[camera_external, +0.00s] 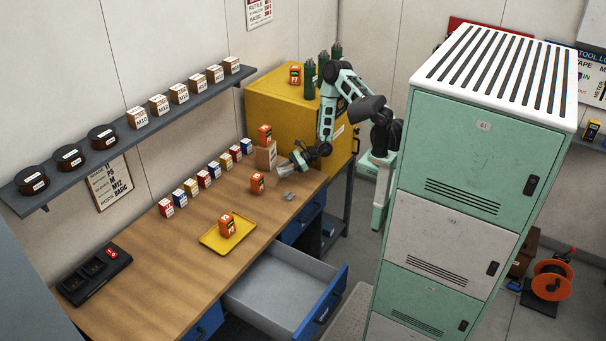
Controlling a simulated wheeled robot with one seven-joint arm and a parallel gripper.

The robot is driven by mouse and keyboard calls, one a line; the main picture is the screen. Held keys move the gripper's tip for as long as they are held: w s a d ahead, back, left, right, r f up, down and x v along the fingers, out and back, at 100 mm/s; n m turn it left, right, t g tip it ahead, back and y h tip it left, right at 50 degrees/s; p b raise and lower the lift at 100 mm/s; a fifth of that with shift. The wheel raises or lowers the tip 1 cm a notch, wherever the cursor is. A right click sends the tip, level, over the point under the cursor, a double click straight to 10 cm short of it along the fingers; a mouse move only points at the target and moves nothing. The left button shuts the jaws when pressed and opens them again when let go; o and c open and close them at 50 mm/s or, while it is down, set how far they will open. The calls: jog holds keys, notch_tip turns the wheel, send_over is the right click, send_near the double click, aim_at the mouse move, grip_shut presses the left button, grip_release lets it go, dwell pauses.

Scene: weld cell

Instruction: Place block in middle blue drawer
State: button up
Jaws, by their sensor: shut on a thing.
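My gripper (287,165) is low over the far right of the wooden desk, just right of a tan block (266,158) with an orange box (264,135) on top. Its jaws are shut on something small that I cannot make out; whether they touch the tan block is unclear. A small grey piece (287,197) is below the gripper, near the desk's front edge. The middle blue drawer (280,290) is pulled out and looks empty. Other blue drawers (303,222) are closed to its right, and one (206,324) is to its left.
An orange box (257,184) stands left of the grey piece. A yellow tray (243,236) holds another orange box (227,226). Several small boxes (203,178) line the wall. A yellow cabinet (280,100) is behind; a green locker (470,150) stands at right.

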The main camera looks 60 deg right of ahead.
jog(key=shift+n+y, duration=0.3)
jog(key=d+b, duration=0.1)
jog(key=d, duration=0.1)
jog(key=d+f, duration=0.1)
jog(key=d, duration=0.2)
jog(key=s+d+f+b, duration=0.1)
jog(key=d, duration=0.1)
jog(key=shift+s+d+f+b, duration=0.1)
jog(key=shift+d+b, duration=0.25)
jog(key=shift+d, duration=0.2)
notch_tip(320, 180, up, 10)
jog(key=n+g+y+b, duration=0.1)
jog(key=n+g+b, duration=0.2)
jog(key=b, duration=0.7)
send_over(256, 210)
jog(key=shift+a+f+p, duration=0.15)
jog(key=shift+f+p, duration=1.15)
jog(key=shift+f, duration=6.25)
